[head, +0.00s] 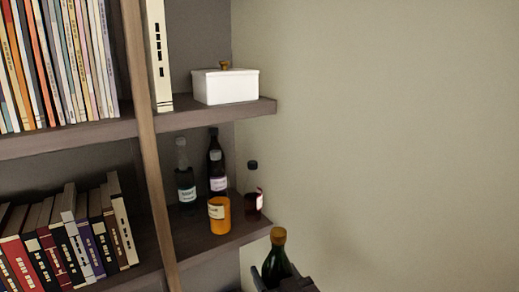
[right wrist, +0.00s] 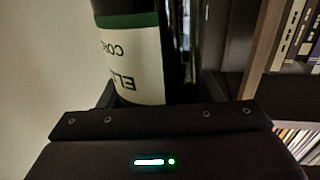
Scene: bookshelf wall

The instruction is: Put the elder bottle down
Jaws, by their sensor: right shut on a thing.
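The elder bottle (head: 277,262) is dark green with a gold-brown cap. It stands roughly upright at the bottom of the head view, in front of and to the right of the lower shelf board (head: 222,240). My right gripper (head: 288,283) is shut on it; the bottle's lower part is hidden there. In the right wrist view the bottle (right wrist: 135,60) shows a cream label with green bands and partly readable upside-down letters beginning "EL". My left gripper is not in view.
A white box (head: 225,86) sits above. Books (head: 75,235) fill the left bays. The wall at right is bare.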

